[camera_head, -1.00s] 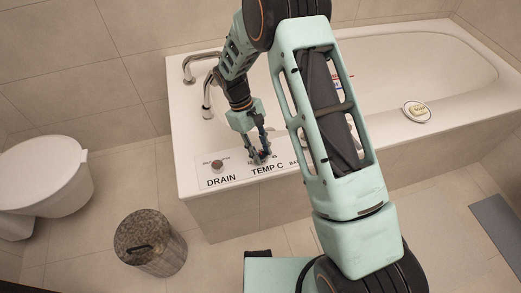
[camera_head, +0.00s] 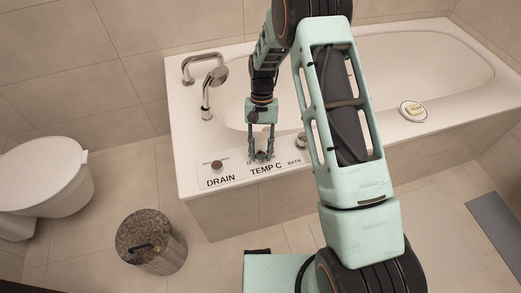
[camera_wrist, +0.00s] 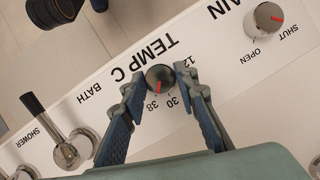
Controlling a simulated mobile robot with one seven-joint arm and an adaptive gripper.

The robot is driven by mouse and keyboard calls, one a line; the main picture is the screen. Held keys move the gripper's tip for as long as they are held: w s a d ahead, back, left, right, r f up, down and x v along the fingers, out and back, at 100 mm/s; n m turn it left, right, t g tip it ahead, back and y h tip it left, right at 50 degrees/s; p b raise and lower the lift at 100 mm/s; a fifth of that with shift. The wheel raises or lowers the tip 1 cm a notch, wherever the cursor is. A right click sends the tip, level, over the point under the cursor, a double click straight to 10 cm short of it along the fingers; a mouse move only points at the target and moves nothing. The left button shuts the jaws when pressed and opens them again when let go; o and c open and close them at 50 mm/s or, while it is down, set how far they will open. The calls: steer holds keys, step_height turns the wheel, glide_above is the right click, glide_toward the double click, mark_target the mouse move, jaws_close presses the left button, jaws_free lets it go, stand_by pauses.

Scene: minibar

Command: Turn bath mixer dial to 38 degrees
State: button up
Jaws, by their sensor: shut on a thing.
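The temperature dial (camera_wrist: 160,77) is a round silver knob with a red pointer line, on a white panel (camera_wrist: 225,60) marked TEMP C. The scale figures 12, 30 and 38 show around it. In the wrist view the red line points at or very near the 38 mark, slightly toward 30. My gripper (camera_wrist: 162,82) has one finger on each side of the dial and is shut on it. In the head view my gripper (camera_head: 262,157) is down at the panel on the tub's front corner, and its fingers largely hide the dial.
The drain knob (camera_wrist: 266,19) stands beside the dial on the same panel. A bath/shower lever (camera_wrist: 45,115) is on its other side. A chrome tap with hand shower (camera_head: 208,85) rises behind.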

steer(key=shift+d+m+y, duration=0.1)
steer(key=shift+m+y, duration=0.3)
steer(key=shift+m, duration=0.6)
steer(key=o, duration=1.2)
steer(key=shift+c, duration=0.2)
steer(key=shift+r, duration=0.1)
steer(key=v, duration=1.1)
steer(key=shift+r, duration=0.4)
